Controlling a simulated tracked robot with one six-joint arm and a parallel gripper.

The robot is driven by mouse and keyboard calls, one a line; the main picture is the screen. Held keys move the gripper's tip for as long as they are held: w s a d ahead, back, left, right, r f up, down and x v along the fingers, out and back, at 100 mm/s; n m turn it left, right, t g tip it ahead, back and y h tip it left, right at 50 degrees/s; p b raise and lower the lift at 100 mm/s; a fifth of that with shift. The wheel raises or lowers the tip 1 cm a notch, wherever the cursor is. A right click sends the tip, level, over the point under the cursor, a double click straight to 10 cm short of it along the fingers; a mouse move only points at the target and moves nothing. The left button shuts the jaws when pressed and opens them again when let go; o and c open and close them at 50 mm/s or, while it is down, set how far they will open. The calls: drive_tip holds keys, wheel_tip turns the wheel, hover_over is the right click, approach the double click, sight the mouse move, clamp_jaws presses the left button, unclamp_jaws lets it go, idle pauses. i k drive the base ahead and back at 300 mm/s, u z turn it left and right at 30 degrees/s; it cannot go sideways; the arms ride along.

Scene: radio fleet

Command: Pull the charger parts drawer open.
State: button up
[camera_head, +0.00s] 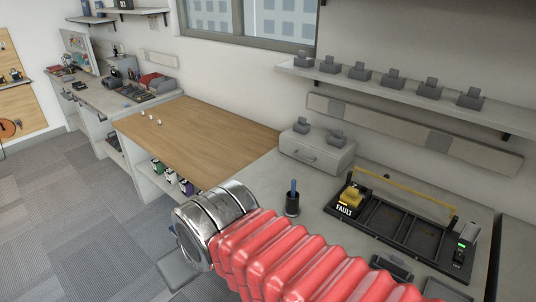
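A grey drawer unit (317,153) stands on the back of the grey counter against the wall. It has a dark bar handle (304,157) on its front, and the front looks flush, so the drawer appears closed. No label is readable on it, so I cannot confirm it is the charger parts drawer. Two small grey charger-like pieces sit on its top. My arm, with a red ribbed sleeve and a silver joint, crosses the lower middle, in front of the counter. My gripper does not show.
A wooden worktop (205,135) is mostly clear. A shelf (395,91) with several chargers hangs above.

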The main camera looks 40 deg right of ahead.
sight(327, 163)
drive_tip(key=u, duration=0.25)
drive_tip(key=i, duration=0.95)
drive_tip(key=u, duration=0.15)
